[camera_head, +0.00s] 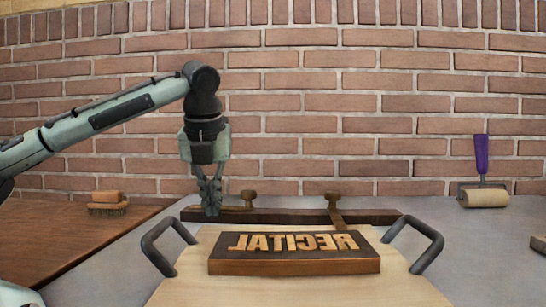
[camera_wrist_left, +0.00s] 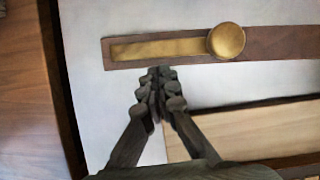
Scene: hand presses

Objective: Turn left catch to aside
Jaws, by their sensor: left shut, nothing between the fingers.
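The left catch (camera_head: 237,208) is a brass strip with a round knob on a dark wooden bar (camera_head: 290,216). It lies along the bar, its strip running left from the knob, and also shows in the left wrist view (camera_wrist_left: 160,48). My left gripper (camera_head: 210,208) is shut and empty, pointing down at the bar's left end. In the left wrist view its fingertips (camera_wrist_left: 160,76) are just at the bar's near edge, beside the strip; contact is unclear. The right catch (camera_head: 335,212) points across the bar toward the front. My right gripper is not in view.
A block with raised mirrored letters (camera_head: 294,262) sits on a pale board (camera_head: 200,290) with dark handles on both sides. A brush (camera_head: 107,209) is at left. A purple-handled roller (camera_head: 483,194) stands at right. A brick wall closes the back.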

